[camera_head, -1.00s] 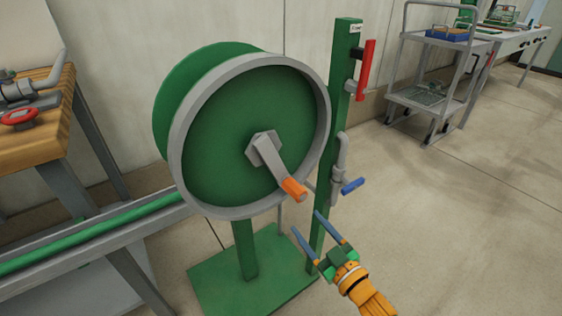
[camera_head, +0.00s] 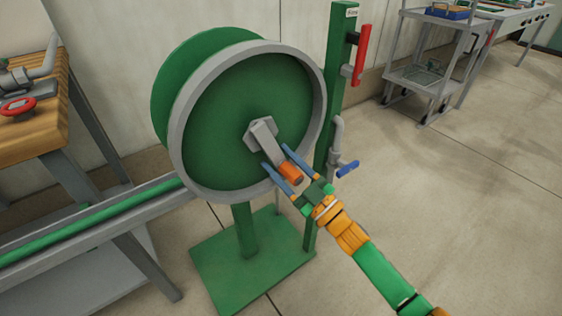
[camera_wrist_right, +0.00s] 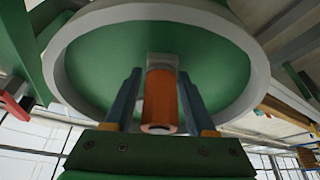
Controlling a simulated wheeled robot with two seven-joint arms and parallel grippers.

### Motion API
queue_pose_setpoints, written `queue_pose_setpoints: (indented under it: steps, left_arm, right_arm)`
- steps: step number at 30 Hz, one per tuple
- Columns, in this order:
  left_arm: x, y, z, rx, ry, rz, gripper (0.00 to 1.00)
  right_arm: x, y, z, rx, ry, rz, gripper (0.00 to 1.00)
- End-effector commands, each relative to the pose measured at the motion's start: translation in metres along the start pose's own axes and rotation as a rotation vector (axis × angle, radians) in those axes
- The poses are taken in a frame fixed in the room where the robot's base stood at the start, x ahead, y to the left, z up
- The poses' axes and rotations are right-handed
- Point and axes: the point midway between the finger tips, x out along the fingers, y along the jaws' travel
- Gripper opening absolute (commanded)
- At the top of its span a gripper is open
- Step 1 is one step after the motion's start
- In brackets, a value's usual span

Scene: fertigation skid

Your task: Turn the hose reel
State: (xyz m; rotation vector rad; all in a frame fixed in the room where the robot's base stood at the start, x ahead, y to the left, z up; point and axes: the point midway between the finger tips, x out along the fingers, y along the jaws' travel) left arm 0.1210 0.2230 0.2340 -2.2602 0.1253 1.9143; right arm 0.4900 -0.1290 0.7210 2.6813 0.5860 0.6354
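The hose reel (camera_head: 220,140) is a green drum with a grey rim on a green stand. A grey crank arm (camera_head: 265,140) runs from its hub down to an orange handle (camera_head: 290,172). My right gripper (camera_head: 275,157) is open, with one blue finger on either side of the orange handle. In the right wrist view the handle (camera_wrist_right: 160,101) stands between the two fingers (camera_wrist_right: 158,100), with a narrow gap visible at each side. The reel face (camera_wrist_right: 220,65) is beyond it. My left gripper is not in view.
A green post (camera_head: 340,90) with a red lever (camera_head: 361,52) and a blue-handled valve (camera_head: 347,169) stands close to the right of the reel. A wooden bench (camera_head: 40,125) is at left, a grey cart (camera_head: 425,80) at back right. The right floor is clear.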

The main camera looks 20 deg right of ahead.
Motion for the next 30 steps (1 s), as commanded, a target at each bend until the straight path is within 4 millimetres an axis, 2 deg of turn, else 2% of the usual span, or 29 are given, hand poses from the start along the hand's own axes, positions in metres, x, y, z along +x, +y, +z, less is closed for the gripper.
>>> queue_pose_setpoints:
  steps: [1, 5, 6, 30]
  left_arm:
    - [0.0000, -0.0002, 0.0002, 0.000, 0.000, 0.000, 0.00]
    - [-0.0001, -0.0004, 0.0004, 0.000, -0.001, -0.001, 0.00]
    - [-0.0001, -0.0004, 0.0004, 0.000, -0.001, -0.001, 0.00]
    - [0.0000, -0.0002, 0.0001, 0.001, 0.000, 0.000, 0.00]
  right_arm:
    - [-0.0001, 0.0000, 0.0000, 0.000, 0.000, 0.000, 0.39]
    - [-0.0002, 0.0001, 0.0000, 0.000, 0.000, 0.000, 0.04]
    - [-0.0002, 0.0001, 0.0000, 0.000, 0.000, 0.000, 0.00]
    - [-0.0004, 0.0000, 0.0003, 0.000, -0.001, 0.000, 0.00]
